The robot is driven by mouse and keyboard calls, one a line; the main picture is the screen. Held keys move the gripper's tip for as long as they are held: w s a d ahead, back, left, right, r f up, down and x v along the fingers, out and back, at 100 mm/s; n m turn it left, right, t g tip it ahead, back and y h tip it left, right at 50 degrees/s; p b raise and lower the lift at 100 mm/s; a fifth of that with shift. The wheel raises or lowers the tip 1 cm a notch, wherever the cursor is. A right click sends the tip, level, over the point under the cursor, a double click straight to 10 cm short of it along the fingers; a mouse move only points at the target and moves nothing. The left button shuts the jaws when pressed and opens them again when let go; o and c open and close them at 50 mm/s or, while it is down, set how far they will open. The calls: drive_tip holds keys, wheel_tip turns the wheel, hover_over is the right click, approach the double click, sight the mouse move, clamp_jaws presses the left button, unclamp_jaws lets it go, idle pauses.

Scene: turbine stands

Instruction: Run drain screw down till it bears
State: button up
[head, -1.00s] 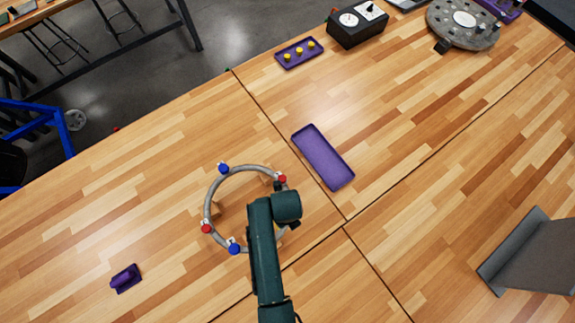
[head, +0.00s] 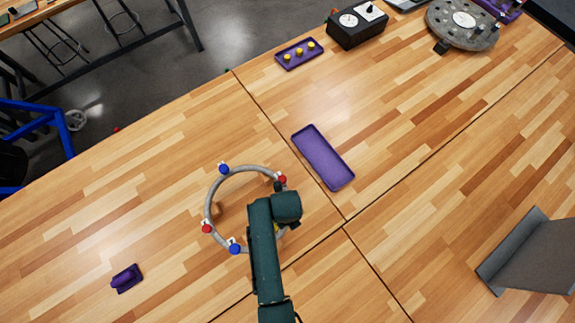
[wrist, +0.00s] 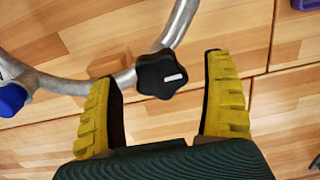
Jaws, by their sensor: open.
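A black lobed knob (wrist: 162,75) with a white stripe on top sits on the grey ring pipe (wrist: 183,22) in the wrist view; I take it as the drain screw. My gripper (wrist: 161,72) is open, its yellow ridged fingers to the left and right of the knob, apart from it. The knob lies near the fingertip end of the gap. In the head view the ring (head: 207,195) lies at the middle left, and my arm hides the knob and nearly all of the gripper.
The ring carries blue knobs (head: 224,169) and red knobs (head: 206,229). An empty purple tray (head: 323,158) lies to its right, a small purple holder (head: 126,278) to its lower left. A purple tray with yellow pieces (head: 299,54) and a black gauge box (head: 357,24) stand farther back.

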drive_tip(key=shift+r+p, duration=0.6)
drive_tip(key=shift+r, duration=1.9)
